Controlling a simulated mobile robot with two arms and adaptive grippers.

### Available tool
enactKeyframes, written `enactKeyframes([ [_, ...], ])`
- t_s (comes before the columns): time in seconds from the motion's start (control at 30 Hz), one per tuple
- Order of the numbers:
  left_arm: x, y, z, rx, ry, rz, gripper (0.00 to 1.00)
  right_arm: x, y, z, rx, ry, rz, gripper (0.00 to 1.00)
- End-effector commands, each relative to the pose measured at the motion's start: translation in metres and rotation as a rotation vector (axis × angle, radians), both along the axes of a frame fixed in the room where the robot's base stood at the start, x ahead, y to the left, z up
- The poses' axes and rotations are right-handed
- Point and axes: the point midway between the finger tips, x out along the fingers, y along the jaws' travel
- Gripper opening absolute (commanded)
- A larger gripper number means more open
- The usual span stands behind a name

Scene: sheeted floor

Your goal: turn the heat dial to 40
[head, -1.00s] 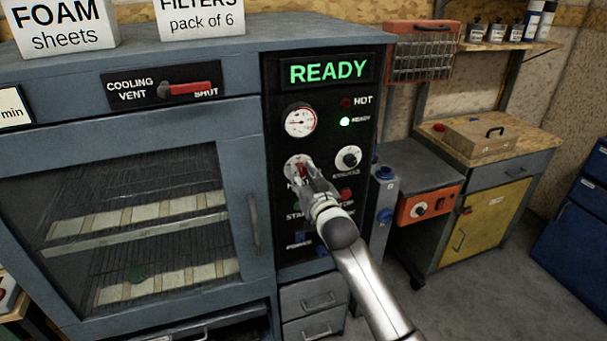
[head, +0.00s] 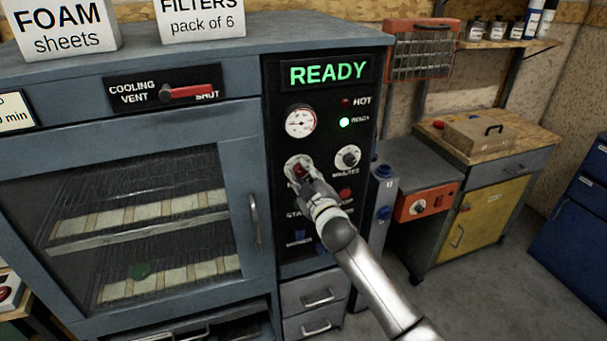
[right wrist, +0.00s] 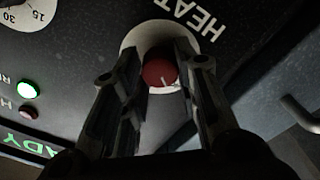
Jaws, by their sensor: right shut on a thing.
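The heat dial is a red knob (head: 301,169) on a round white plate, left of centre on the black control panel (head: 325,90). In the right wrist view the red knob (right wrist: 159,73) shows a white mark on its face, next to the word HEAT. My right gripper (head: 304,178) is shut on the knob, with one finger on each side of it. In the head view the gripper hides the lower part of the dial and much of its label, and I cannot read the dial's numbers. My left gripper is out of view.
The minutes dial (head: 347,157) is just right of the gripper, and a gauge (head: 300,121) is above it. A red stop button (head: 345,194) is close to the wrist. The READY sign (head: 328,72) and the green lamp (head: 344,122) are lit. The oven door handle (head: 254,220) is at left.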

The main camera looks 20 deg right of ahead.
Motion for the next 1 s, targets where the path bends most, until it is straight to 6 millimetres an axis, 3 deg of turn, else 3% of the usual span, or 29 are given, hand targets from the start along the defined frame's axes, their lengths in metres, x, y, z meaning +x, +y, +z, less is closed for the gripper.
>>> enactKeyframes([
  [0.73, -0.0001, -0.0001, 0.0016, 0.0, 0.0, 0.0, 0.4, 0.0002, 0.001, 0.0018, -0.085, -0.007, 0.002, 0.05],
  [0.77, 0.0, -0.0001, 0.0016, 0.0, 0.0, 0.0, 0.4, 0.0002, 0.001, 0.0018, -0.085, -0.007, 0.002, 0.32],
  [0.9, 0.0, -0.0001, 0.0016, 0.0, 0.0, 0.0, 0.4, 0.0002, 0.0007, 0.0014, -0.084, -0.006, 0.001, 0.5],
  [1.0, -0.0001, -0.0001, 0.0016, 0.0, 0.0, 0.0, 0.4, 0.0001, 0.0006, 0.0009, -0.084, -0.005, 0.001, 0.51],
])
